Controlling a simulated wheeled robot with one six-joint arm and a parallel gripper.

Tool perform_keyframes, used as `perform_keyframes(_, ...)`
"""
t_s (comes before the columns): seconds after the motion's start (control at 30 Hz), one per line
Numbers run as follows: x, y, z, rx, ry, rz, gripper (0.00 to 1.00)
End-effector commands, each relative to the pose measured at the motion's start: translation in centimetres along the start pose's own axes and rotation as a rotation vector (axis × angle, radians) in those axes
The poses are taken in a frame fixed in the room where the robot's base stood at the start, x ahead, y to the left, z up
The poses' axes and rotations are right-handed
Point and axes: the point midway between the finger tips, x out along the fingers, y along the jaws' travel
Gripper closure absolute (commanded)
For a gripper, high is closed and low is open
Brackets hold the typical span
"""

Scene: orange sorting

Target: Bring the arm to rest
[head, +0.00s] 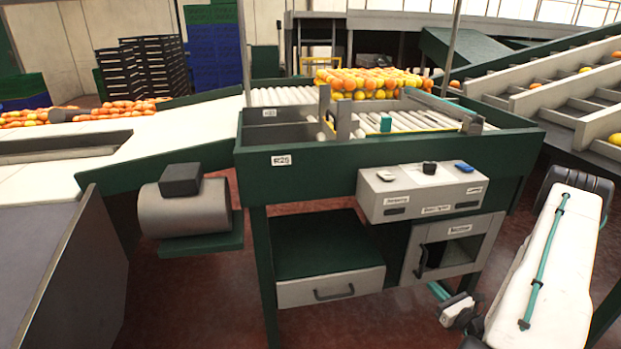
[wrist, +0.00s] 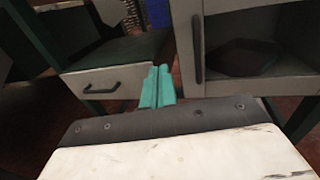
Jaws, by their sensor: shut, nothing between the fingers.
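My gripper (head: 438,290) is low in front of the green sorting stand, below the small grey cabinet at its lower right. In the wrist view its two teal fingers (wrist: 158,86) are pressed together with nothing between them. My white arm comes in from the right in the head view. The fingers appear apart from the cabinet and the drawer.
The green stand (head: 300,166) carries a control box (head: 375,208). Below are a grey drawer (head: 300,293) with a handle and a grey cabinet (head: 480,249) with a dark opening. Oranges (head: 370,82) lie on rollers behind. Red floor (head: 200,300) is clear at left.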

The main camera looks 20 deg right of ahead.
Motion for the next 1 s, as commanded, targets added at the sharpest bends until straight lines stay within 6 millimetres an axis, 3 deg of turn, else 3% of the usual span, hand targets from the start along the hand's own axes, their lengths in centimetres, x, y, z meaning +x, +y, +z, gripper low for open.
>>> perform_keyframes(0.17, -0.1, 1.2, -0.3, 0.023, 0.016, 0.050, 1.00)
perform_keyframes(0.27, -0.5, 3.9, -0.5, 0.054, 0.033, 0.149, 1.00)
perform_keyframes(0.33, -0.8, 5.7, 0.7, 0.056, 0.040, 0.245, 1.00)
perform_keyframes(0.73, -0.8, 16.2, 13.1, -0.190, 0.082, 0.938, 1.00)
perform_keyframes(1.0, -3.5, 23.0, 21.2, -0.510, 0.142, 1.425, 1.00)
